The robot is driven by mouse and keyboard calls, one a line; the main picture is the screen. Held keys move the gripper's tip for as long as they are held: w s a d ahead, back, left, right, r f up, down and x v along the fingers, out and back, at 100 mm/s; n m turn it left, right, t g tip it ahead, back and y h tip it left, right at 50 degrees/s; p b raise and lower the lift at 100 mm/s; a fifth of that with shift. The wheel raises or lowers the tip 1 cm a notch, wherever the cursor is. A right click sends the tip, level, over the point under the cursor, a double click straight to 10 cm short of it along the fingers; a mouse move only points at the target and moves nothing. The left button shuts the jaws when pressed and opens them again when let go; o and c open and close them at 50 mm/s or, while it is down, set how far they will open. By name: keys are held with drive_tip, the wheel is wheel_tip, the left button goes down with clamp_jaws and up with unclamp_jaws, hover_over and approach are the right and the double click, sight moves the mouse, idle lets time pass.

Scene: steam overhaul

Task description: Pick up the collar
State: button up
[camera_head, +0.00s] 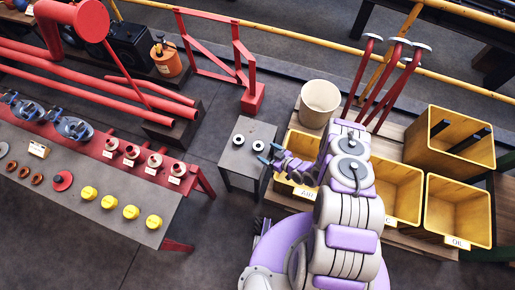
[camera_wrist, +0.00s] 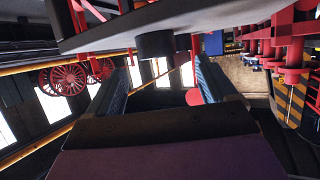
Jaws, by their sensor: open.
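I cannot tell for sure which is the collar. My gripper (camera_head: 268,154) is open at the table's right edge, close to the right ring. In the wrist view, which looks upside down, a short dark round piece (camera_wrist: 155,45), likely one of these rings, sits against the grey tabletop (camera_wrist: 110,28). It appears between and beyond the two open fingers (camera_wrist: 162,85). Nothing is held.
The small table (camera_head: 240,167) stands between a long bench (camera_head: 75,190) with valves and yellow caps and a wooden pallet with yellow bins (camera_head: 398,190). A cream bucket (camera_head: 320,100) and red levers (camera_head: 385,85) stand behind my arm. Dark floor is free before the table.

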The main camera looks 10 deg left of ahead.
sight(258, 146)
drive_tip(key=shift+b+x, duration=0.35)
drive_tip(key=shift+x, duration=0.85)
drive_tip(key=b+x, duration=0.1)
drive_tip(key=x, duration=0.4)
drive_tip(key=shift+w+b, duration=0.15)
drive_tip(key=shift+b, duration=0.25)
drive_tip(key=shift+d, duration=0.1)
drive_tip(key=shift+d, duration=0.1)
drive_tip(key=shift+c, duration=0.3)
drive_tip(key=shift+c, duration=0.7)
drive_tip(key=c, duration=1.2)
